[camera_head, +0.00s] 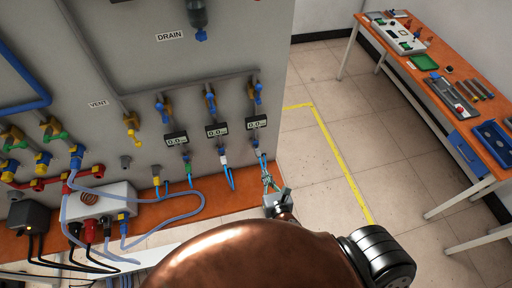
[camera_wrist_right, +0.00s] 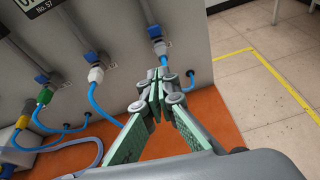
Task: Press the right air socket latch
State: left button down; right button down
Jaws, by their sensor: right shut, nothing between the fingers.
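The right air socket (camera_head: 257,152) is the rightmost of three on the grey panel, below the rightmost gauge. It has a blue hose. My right gripper (camera_head: 268,182) is just below this socket, near the panel's right edge. In the right wrist view its green-padded fingers (camera_wrist_right: 158,88) meet at the tips and hold nothing. Whether they touch the socket or hose, I cannot tell. My left gripper is not in view.
A middle socket with a white fitting (camera_wrist_right: 95,74) and a left one with a green fitting (camera_wrist_right: 45,95) sit alongside, with blue hoses hanging. An orange ledge (camera_wrist_right: 205,118) runs below. Open tiled floor lies right, before an orange workbench (camera_head: 440,75).

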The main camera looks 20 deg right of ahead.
aim_at(254, 145)
jog(key=shift+a+r+n, duration=0.3)
jog(key=shift+r+n, duration=0.3)
jog(key=shift+r, duration=0.2)
jog(key=x, duration=0.4)
jog(key=r+p+x, duration=0.1)
jog(key=x, duration=0.4)
jog(key=p+x, duration=0.1)
jog(key=x, duration=0.3)
jog(key=shift+w, duration=0.65)
jog(key=shift+r, duration=0.1)
